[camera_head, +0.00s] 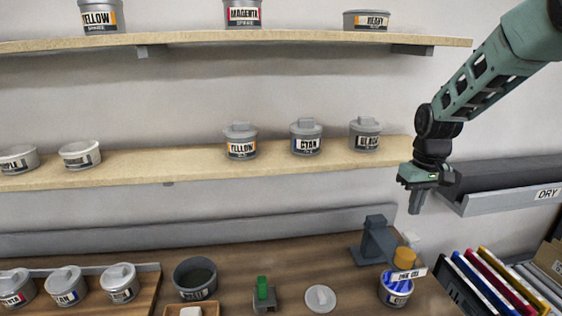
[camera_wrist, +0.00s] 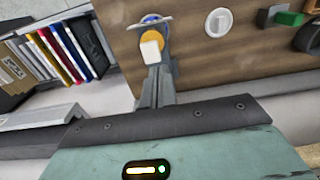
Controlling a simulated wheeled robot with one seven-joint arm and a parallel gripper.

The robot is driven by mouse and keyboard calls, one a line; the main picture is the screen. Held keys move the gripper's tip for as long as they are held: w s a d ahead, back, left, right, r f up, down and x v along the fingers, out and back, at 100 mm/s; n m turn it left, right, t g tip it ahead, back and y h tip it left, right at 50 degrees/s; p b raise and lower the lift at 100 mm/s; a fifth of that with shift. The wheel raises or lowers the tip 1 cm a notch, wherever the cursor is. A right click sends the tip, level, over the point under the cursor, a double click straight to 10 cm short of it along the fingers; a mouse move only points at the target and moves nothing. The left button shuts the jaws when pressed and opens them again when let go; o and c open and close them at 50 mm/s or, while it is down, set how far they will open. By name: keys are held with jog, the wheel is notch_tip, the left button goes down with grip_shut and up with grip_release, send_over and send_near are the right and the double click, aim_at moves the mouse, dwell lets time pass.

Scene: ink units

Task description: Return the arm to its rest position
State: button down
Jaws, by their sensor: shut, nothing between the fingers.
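My arm reaches in from the upper right in the head view. My gripper (camera_head: 416,203) hangs at its end, pointing down and shut with nothing in it. It is in the air above the right end of the table, just right of the middle shelf's end and left of the DRY rack. In the wrist view the teal gripper body fills the bottom, and the narrow grey fingers (camera_wrist: 156,92) point toward the table, in line with the stand and the orange-capped container. The fingertips are hard to separate from the stand behind them.
The middle shelf (camera_head: 200,167) bears several labelled tins, with BLACK (camera_head: 365,134) nearest my arm. The DRY rack (camera_head: 505,199) is close on the right. Below are a dark stand (camera_head: 374,240), an ink container (camera_head: 396,290), a white lid (camera_head: 320,298) and upright coloured folders (camera_head: 490,280).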

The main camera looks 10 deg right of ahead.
jog(key=s+a+f+n+b, duration=0.2)
jog(key=s+a+b, duration=0.3)
jog(key=a, duration=0.4)
jog(key=s+a+f+n+b, duration=0.2)
jog(key=s+a+f, duration=0.1)
jog(key=s+a, duration=0.55)
jog(key=s+a+f+n+b, duration=0.1)
jog(key=s+a+f+b, duration=0.1)
jog(key=s, duration=0.6)
jog(key=s+a+f+n+b, duration=0.2)
jog(key=s+a+f+b, duration=0.1)
jog(key=s, duration=0.5)
jog(key=shift+s+a+f+b, duration=0.25)
jog(key=shift+s+a+b, duration=0.25)
jog(key=shift+a, duration=0.6)
jog(key=shift+w, duration=0.15)
